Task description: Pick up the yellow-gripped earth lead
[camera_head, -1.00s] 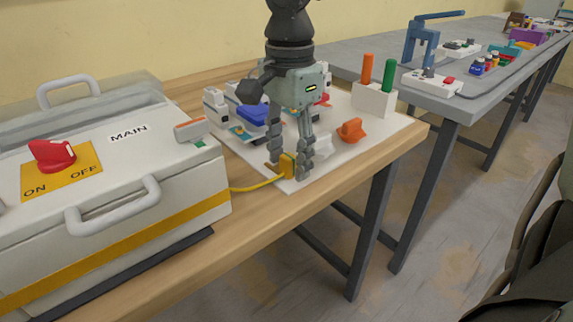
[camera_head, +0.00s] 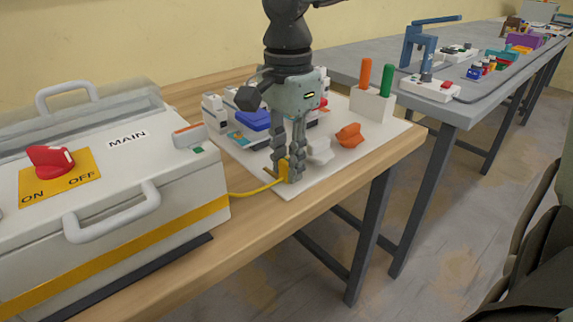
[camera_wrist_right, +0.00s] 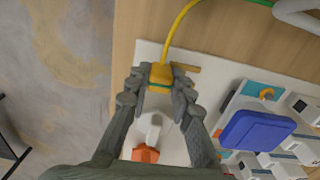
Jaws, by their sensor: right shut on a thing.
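The yellow-gripped earth lead (camera_head: 283,170) is at the front edge of the white board, with its yellow cable running left to the white main box. My right gripper (camera_head: 289,175) is shut on its yellow grip from above. In the right wrist view the yellow grip (camera_wrist_right: 160,74) sits between both fingers (camera_wrist_right: 158,82), with a green band across it and the cable leading away toward the top. The fingers hide part of the grip in the head view. My left gripper is not in view.
The white main box (camera_head: 160,160) with a red switch (camera_head: 51,159) stands at left. On the white board (camera_head: 376,150) are a blue cover (camera_head: 250,121), an orange piece (camera_head: 350,135), a white piece (camera_head: 320,150) and a holder (camera_head: 372,103) with orange and green sticks. A grey table (camera_head: 462,112) stands behind.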

